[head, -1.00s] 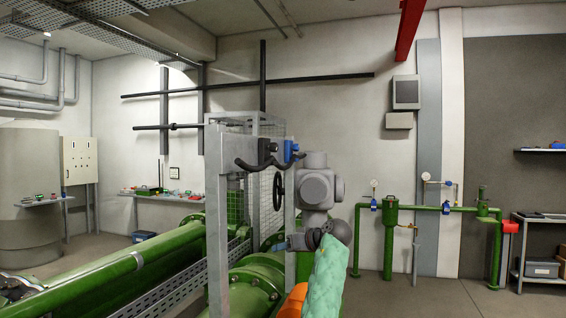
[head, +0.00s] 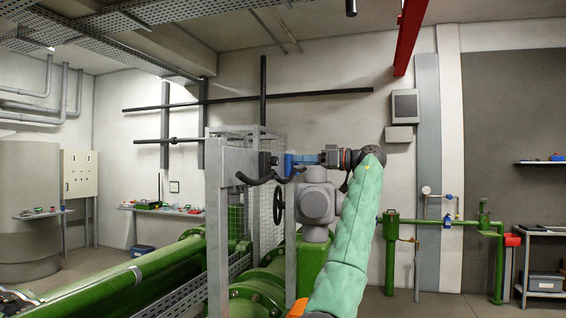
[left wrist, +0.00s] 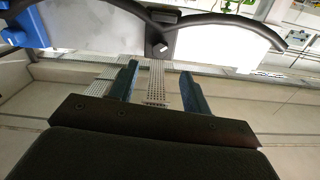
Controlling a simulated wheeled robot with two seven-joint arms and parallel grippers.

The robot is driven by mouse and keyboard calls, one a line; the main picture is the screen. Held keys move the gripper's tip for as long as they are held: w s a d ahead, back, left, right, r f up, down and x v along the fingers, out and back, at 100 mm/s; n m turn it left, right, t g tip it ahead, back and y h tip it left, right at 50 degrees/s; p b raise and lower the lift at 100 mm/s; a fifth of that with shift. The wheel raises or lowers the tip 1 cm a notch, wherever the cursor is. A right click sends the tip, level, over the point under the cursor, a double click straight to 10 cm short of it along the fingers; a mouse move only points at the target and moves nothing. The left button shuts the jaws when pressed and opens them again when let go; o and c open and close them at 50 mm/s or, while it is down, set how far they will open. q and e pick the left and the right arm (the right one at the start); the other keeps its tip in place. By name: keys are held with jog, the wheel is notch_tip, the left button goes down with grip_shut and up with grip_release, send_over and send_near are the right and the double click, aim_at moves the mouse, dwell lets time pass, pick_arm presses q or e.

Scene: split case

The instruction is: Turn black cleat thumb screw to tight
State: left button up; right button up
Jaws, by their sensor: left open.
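The black cleat (head: 262,178), with its curved horns, sits on the grey post (head: 217,230) in the head view. Its black block (head: 265,160) is above the horns. In the left wrist view the cleat (left wrist: 215,20) spans the top, with a dark screw end (left wrist: 160,47) at its middle; which way the screw is turned cannot be told. A blue cleat part (head: 289,164) is beside it, also at upper left in the wrist view (left wrist: 30,25). My left gripper (head: 308,158) points left, close to the blue part. Its fingers (left wrist: 160,90) are open and empty, apart from the screw.
A grey valve actuator (head: 315,200) stands just below my left gripper, with a black handwheel (head: 278,205) beside it. A wire mesh guard (head: 268,180) is behind the post. Green pipes (head: 130,280) run along the lower left.

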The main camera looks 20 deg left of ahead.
aim_at(278, 161)
pick_arm(q)
jog(key=a+p, duration=0.1)
jog(key=a, duration=0.6)
jog(key=shift+w+a, duration=0.15)
jog(key=shift+f, duration=0.1)
pick_arm(e)
jog(key=d+r, duration=0.2)
jog(key=shift+s+d+r+h, duration=0.1)
jog(key=shift+d+r+h, duration=0.1)
jog(key=shift+r+h, duration=0.15)
pick_arm(q)
jog(key=c, duration=1)
pick_arm(e)
jog(key=shift+s+f+g, duration=0.15)
jog(key=shift+s+g, duration=0.05)
jog(key=shift+g, duration=0.1)
